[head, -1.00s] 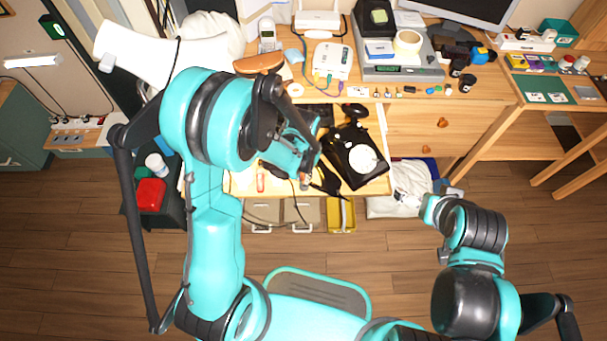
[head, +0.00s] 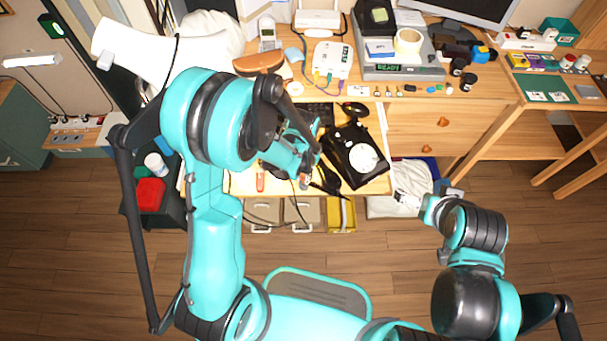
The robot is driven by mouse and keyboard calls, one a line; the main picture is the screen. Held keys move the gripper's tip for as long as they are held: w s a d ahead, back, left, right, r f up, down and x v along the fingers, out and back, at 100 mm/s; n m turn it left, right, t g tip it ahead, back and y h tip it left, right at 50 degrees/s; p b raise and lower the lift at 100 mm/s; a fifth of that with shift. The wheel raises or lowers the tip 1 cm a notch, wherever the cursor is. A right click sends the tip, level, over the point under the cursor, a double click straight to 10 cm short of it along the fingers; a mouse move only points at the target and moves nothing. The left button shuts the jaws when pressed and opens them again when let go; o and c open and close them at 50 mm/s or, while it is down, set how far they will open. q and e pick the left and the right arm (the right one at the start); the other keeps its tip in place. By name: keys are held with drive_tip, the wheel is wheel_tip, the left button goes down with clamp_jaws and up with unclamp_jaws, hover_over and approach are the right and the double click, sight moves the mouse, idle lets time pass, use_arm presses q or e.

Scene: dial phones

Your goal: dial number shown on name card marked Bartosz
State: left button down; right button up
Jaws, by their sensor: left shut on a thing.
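A black dial phone (head: 343,146) with a round white dial (head: 363,158) sits in the open wooden drawer in the head view. A black handset-like piece (head: 328,182) lies off to its left, by the drawer's front edge. My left gripper (head: 311,170) is over the drawer, left of the dial, shut on what looks like this handset; the arm hides much of the grip. My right gripper (head: 407,199) is apart from the phone, in front of the desk; its jaws are too small to read. No name marked Bartosz is legible.
The drawer front (head: 375,188) juts out below the desk. A white router box (head: 328,60) and a grey device (head: 400,70) stand on the desktop. Small cards lie on the green mat (head: 545,88) at right.

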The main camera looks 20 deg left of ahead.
use_arm(q)
drive_tip(key=shift+f+b, duration=0.5)
drive_tip(key=shift+f, duration=0.35)
drive_tip(key=c, duration=1.5)
unclamp_jaws()
drive_tip(key=shift+o, duration=0.2)
wheel_tip(320, 180, up, 12)
drive_tip(key=shift+r, duration=0.1)
drive_tip(key=s+a+r+n+t, duration=0.2)
drive_tip(key=s+a+r+t, duration=0.2)
drive_tip(key=s+r+t, duration=0.3)
drive_tip(key=shift+s+a+r+n, duration=0.4)
drive_tip(key=shift+s+r, duration=0.85)
drive_tip(key=shift+s, duration=0.3)
